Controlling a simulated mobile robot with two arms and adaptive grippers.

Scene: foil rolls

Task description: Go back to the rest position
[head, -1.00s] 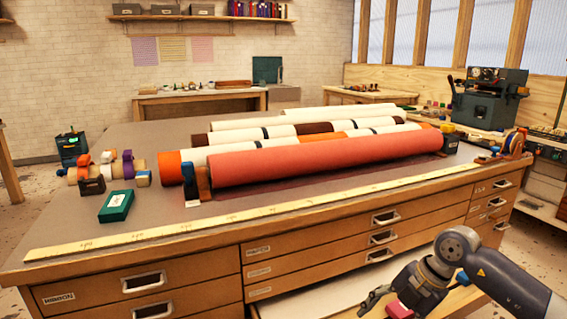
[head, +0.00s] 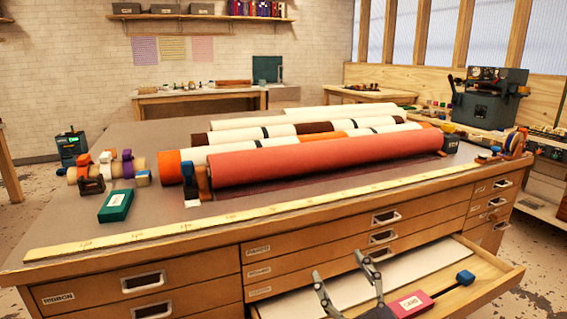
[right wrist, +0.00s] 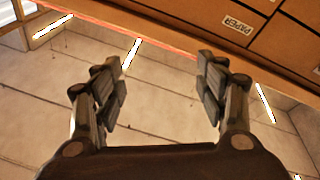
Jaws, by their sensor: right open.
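My right gripper (head: 344,268) is at the bottom of the head view, by the open drawer, with its two fingers spread and pointing up. In the right wrist view the same gripper (right wrist: 160,82) is open, with nothing between its fingers. My left gripper is in neither current view.
An open drawer (head: 505,272) sticks out at the front. A red labelled piece (head: 411,304) and a blue knob (head: 466,278) show there. Several rolls, including a large red one (head: 320,160), lie on the table. A green box (head: 115,206) stands left.

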